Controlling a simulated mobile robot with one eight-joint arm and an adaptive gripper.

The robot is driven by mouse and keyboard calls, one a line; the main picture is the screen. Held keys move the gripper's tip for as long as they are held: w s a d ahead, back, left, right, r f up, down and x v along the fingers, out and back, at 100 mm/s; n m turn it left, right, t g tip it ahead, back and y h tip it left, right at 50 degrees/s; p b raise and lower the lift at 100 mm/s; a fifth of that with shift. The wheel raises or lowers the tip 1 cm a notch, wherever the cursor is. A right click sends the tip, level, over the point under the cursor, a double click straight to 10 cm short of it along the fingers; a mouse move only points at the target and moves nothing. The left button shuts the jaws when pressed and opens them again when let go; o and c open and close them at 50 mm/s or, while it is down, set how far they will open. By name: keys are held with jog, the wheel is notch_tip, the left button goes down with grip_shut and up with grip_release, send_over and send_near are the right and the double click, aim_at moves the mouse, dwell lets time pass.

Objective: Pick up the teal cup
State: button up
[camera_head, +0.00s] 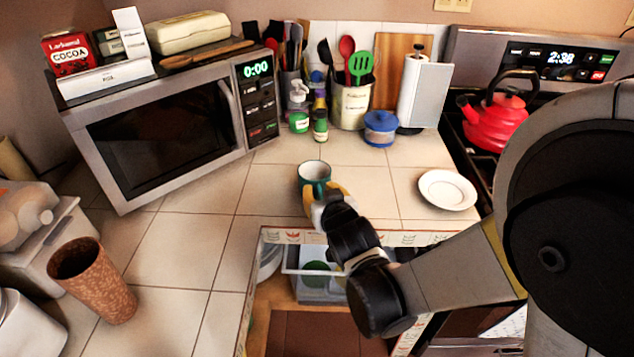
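The teal cup (313,171) stands upright on the tiled counter, in front of the utensil crock. Its inside is white, and its lower front is partly hidden by my gripper. My gripper (325,191) is at the near side of the cup, with yellowish fingers close to its lower right and front. I cannot tell whether the fingers touch the cup or how far apart they are.
A microwave (165,125) stands left of the cup. A white plate (447,190) lies to the right, and a blue-lidded jar (380,128) and green-capped bottle (320,122) stand behind. A brown tumbler (92,279) is at the near left.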

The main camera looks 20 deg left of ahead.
grip_shut()
